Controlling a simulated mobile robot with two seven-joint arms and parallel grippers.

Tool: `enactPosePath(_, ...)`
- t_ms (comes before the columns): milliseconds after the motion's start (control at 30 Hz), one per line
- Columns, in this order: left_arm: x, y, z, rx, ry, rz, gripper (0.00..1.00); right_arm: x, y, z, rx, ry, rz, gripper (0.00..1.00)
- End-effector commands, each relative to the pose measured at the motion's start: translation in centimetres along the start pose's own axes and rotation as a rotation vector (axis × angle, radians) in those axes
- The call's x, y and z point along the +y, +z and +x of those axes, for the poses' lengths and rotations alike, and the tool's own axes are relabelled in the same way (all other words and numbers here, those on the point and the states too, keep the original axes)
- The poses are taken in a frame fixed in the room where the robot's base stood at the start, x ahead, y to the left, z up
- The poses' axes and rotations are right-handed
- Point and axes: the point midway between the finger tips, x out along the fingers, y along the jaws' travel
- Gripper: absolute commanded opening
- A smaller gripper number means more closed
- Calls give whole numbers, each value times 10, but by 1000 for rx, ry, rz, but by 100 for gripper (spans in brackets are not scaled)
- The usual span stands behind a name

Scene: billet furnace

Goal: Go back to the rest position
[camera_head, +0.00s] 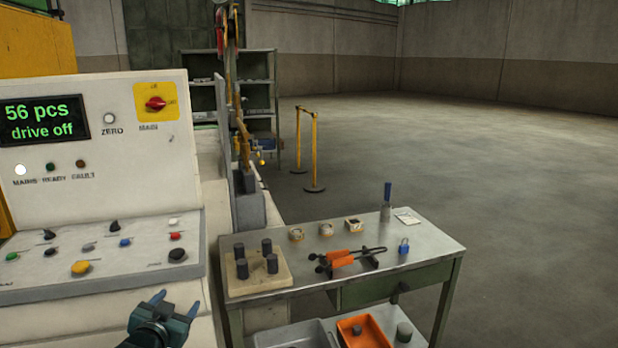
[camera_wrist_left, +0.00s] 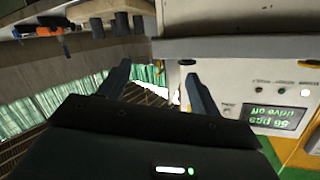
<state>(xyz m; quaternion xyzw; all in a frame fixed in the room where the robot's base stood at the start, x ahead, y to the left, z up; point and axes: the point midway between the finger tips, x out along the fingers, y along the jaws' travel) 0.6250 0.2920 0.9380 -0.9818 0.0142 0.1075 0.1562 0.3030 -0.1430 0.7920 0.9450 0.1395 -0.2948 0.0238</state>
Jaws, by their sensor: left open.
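My left gripper (camera_head: 176,304) is at the bottom of the head view, in front of the control panel's lower right part. Its two fingers are apart with nothing between them. In the left wrist view its fingers (camera_wrist_left: 157,85) also stand apart and empty. The wrist picture is upside down, with the panel on its right. My right gripper is not in view.
The control panel (camera_head: 150,150) stands at the left; its display (camera_head: 40,121) reads "56 pcs drive off". A metal table (camera_head: 330,228) with a block of dark cylinders (camera_head: 257,281) and orange-handled tongs (camera_head: 342,258) stands right of my gripper. Open floor (camera_head: 500,170) lies beyond.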

Motion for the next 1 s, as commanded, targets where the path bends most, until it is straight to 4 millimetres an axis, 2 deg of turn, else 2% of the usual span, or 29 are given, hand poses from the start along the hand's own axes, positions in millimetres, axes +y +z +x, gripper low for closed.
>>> enactPosePath(33,23,23,-16,-29,35,-7,64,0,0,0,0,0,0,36)
enactPosePath(167,79,75,-69,-98,123,-37,64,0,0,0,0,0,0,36)
enactPosePath(300,138,121,-144,-183,220,-94,64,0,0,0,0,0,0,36)
enactPosePath(400,169,140,-198,-241,273,-142,64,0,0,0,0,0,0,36)
enactPosePath(533,193,152,-250,-298,314,-194,64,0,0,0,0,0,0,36)
enactPosePath(600,200,154,-268,-317,327,-213,64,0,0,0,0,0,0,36)
enactPosePath(700,205,155,-281,-332,336,-227,64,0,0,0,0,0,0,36)
enactPosePath(1000,206,156,-284,-336,339,-231,64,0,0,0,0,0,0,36)
